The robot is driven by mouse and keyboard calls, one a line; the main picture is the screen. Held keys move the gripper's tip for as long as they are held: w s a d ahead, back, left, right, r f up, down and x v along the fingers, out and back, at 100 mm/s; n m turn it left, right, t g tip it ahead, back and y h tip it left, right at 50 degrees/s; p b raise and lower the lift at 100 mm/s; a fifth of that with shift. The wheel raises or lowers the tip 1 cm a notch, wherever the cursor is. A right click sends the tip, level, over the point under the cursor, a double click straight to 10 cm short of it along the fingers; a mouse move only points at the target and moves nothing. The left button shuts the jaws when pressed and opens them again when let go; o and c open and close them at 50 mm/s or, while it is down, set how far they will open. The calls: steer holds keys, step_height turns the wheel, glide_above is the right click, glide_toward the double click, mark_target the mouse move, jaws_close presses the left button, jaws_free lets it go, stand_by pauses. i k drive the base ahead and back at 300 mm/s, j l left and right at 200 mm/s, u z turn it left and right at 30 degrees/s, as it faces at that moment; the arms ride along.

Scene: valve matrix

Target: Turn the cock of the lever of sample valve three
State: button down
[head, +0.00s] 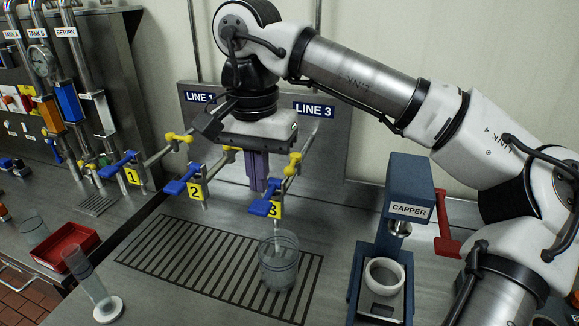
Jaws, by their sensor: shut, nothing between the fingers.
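Sample valve three carries a yellow tag 3 (276,210) under the LINE 3 sign (314,110). Its blue lever (261,207) points to the left of the tag. A yellow handle (294,163) sits higher on the same pipe. My gripper (262,188) points down with its purple fingers shut and empty, just behind and above the blue lever. I cannot tell whether the fingers touch the lever. A clear beaker (279,262) stands below valve three on the drain grate (190,262).
Valves with tags 2 (195,190) and 1 (131,176) stand to the left. A blue capper (408,190) with a red handle (446,228) stands at the right. A red tray (66,247) and a clear cylinder (95,288) are at the left. The grate's left part is clear.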

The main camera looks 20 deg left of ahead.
mark_target(296, 157)
steer(key=k, duration=1)
